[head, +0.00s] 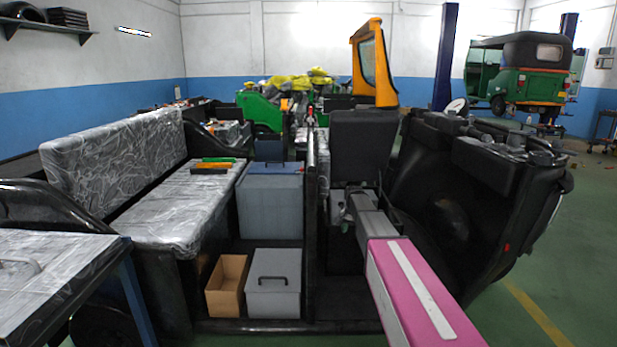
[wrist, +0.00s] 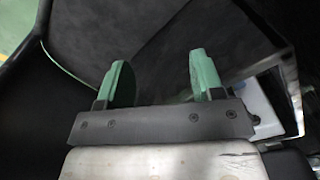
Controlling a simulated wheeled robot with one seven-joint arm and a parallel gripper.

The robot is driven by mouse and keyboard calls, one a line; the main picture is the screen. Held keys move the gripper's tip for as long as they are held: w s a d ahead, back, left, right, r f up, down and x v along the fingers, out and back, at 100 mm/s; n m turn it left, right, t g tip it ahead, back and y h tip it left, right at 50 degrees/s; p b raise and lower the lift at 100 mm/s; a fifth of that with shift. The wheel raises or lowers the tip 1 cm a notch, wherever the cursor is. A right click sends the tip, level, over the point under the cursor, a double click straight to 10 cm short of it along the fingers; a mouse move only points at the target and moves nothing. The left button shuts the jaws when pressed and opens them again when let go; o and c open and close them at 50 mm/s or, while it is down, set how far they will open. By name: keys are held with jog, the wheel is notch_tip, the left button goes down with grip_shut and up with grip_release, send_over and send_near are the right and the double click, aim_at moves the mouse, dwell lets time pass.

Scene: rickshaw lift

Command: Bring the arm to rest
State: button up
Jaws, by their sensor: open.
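My gripper (wrist: 160,78) shows in the wrist view with its two green fingers spread apart. Nothing is between the fingers. Behind them are dark grey padded surfaces and black bodywork. In the head view my arm, pink with a pale stripe and then grey, reaches forward from the lower right into the black vehicle frame. Its far end is low in front of an upright black seat back (head: 363,147). The fingertips cannot be made out clearly in the head view.
Left of my arm are a grey lidded box (head: 273,284), an open wooden box (head: 227,285) and a larger blue-grey box (head: 270,202). A plastic-wrapped bench (head: 178,213) is further left. Black bodywork (head: 465,205) stands close on the right. Green floor is clear at far right.

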jog(key=s+f+n, duration=0.3)
jog(key=s, duration=1.5)
jog(key=s+f+n, duration=0.3)
jog(key=s+n, duration=0.1)
jog(key=s, duration=1.4)
jog(key=shift+s, duration=0.4)
